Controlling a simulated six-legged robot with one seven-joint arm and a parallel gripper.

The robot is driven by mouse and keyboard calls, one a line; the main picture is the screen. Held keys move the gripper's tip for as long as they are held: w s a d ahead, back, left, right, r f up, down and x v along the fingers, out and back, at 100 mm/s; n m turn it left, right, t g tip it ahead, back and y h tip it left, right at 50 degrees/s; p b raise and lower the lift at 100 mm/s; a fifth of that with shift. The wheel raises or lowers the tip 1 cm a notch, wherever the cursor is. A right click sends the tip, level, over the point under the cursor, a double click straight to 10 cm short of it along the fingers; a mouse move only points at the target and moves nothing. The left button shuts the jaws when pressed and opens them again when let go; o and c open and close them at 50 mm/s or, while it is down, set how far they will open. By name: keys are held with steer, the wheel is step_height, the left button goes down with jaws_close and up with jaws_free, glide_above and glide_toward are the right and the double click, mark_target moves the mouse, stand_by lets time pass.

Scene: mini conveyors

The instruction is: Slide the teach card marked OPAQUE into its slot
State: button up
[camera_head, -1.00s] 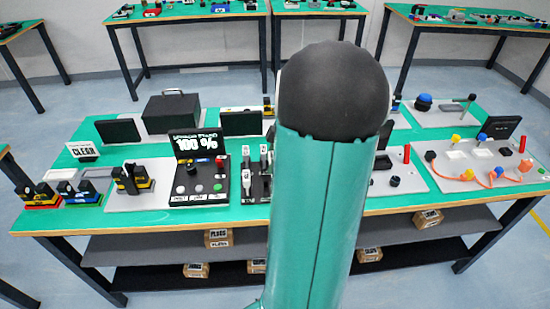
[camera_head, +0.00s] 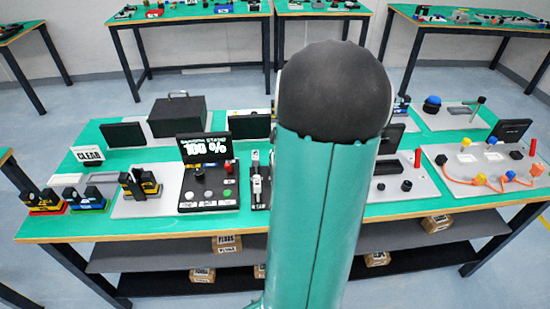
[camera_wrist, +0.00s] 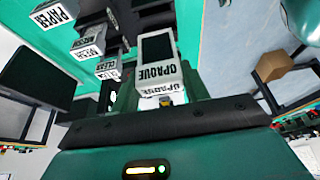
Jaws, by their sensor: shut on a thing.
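The teach card marked OPAQUE (camera_wrist: 157,76) is a white-framed card with a dark panel, and it fills the middle of the wrist view. My gripper (camera_wrist: 160,100) is shut on it, with a green finger on each side. The card's label faces the wrist camera. In the head view my arm hides the gripper and the card. I cannot make out the card's slot for certain in either view.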

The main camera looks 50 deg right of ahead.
steer(key=shift+s+f, duration=0.35)
steer(key=shift+f, duration=0.2)
steer(key=shift+w+f, duration=0.2)
steer(key=shift+f, duration=0.65)
steer(key=shift+s+f, duration=0.15)
steer(key=shift+f, duration=0.65)
steer(key=shift+f, duration=0.9)
steer(key=shift+f, duration=0.35)
steer(key=shift+f, duration=0.35)
steer(key=shift+f, duration=0.35)
